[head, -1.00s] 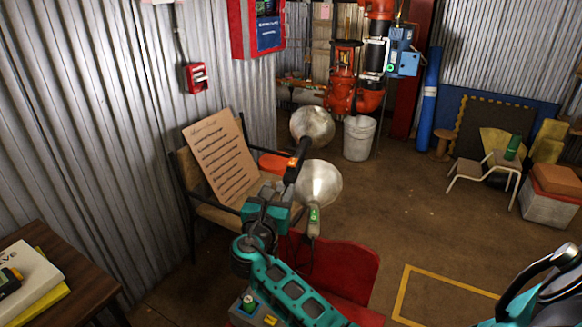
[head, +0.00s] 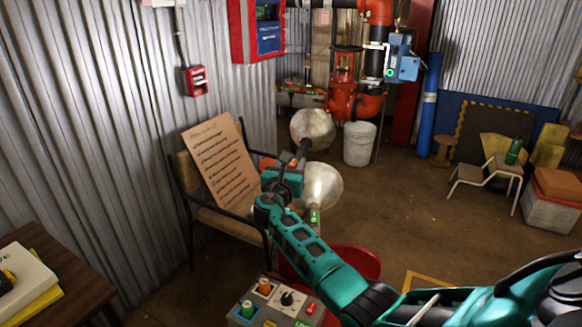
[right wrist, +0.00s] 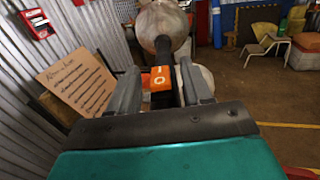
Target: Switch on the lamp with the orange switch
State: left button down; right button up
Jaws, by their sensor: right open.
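Two lamps with round metal reflectors stand ahead. The farther lamp (head: 312,125) has a dark neck and an orange switch (right wrist: 160,79) marked with a round "O". In the head view the switch is mostly hidden behind my right gripper (head: 293,160). The nearer lamp (head: 322,183) has a green switch (head: 314,216). My right gripper is open. In the right wrist view its fingers (right wrist: 163,90) lie to either side of the orange switch and the dark neck. I cannot tell whether they touch it. My left gripper is not in view.
A control box (head: 262,316) with several coloured buttons stands below my right arm, near a red seat (head: 355,262). A chair (head: 225,215) holding a printed board (head: 219,163) is to the left. A wooden table (head: 62,262) is at lower left.

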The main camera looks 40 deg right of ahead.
jog(key=shift+c, duration=0.3)
grip_shut()
jog(key=shift+o, duration=0.3)
grip_release()
jog(key=p+v, duration=0.2)
jog(key=v, duration=1.1)
